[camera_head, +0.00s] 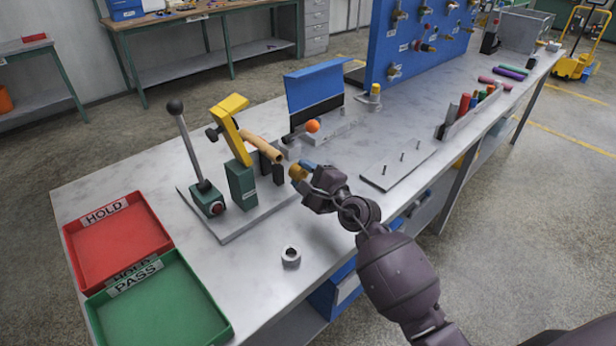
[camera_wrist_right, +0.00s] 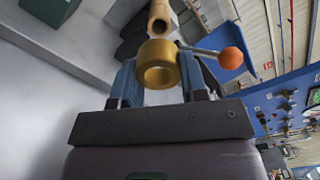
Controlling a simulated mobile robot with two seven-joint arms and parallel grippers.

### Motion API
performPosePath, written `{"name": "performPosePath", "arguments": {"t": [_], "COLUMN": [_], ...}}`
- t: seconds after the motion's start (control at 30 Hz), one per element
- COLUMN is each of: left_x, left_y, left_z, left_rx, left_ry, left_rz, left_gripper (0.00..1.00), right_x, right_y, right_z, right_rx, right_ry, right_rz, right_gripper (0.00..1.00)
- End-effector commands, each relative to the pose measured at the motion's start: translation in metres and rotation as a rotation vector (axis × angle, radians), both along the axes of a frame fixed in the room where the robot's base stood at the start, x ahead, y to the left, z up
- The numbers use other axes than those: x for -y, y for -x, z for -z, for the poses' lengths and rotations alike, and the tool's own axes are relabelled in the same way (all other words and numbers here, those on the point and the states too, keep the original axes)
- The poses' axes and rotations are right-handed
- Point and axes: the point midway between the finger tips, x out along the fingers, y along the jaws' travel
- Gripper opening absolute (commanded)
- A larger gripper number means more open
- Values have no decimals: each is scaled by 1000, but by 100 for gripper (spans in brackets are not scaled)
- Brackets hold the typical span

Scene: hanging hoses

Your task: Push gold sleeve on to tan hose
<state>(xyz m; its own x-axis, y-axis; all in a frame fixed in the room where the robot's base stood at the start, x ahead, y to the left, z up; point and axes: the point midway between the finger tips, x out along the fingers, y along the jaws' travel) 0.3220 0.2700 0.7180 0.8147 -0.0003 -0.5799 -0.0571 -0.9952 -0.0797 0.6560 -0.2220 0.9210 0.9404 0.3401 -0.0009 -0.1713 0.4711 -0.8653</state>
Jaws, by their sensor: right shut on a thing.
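The tan hose (camera_head: 262,147) lies in the bench fixture under a yellow clamp arm (camera_head: 230,117), its open end towards my right gripper. The gold sleeve (camera_head: 296,172) is a short ring held between the blue fingers of my right gripper (camera_head: 303,170). In the right wrist view the sleeve (camera_wrist_right: 147,63) sits between the fingertips (camera_wrist_right: 158,70), its bore showing. The hose end (camera_wrist_right: 160,22) is just beyond it, roughly in line. The sleeve looks apart from the hose by a small gap. My left gripper is out of view.
A lever with a black knob (camera_head: 174,108) stands left of the clamp. An orange ball knob (camera_head: 312,126) is close behind the hose end. A grey ring (camera_head: 291,256) lies at the bench front. Red (camera_head: 118,237) and green (camera_head: 160,305) trays are at left.

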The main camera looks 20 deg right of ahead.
Motion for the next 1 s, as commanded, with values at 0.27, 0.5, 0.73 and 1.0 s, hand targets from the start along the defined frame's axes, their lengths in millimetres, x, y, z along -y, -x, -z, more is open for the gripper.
{"name": "performPosePath", "arguments": {"t": [0.27,0.5,0.73,1.0], "left_x": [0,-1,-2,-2], "left_y": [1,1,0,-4], "left_z": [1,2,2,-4], "left_rx": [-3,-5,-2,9], "left_ry": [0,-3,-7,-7], "left_rz": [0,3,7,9], "left_gripper": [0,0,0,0], "right_x": [-8,-13,-15,-16], "right_y": [-22,-37,-43,-43], "right_z": [0,0,0,-1], "right_rx": [0,1,1,0], "right_ry": [1,2,2,1], "right_rz": [0,0,0,0], "right_gripper": [18,18,18,18]}}
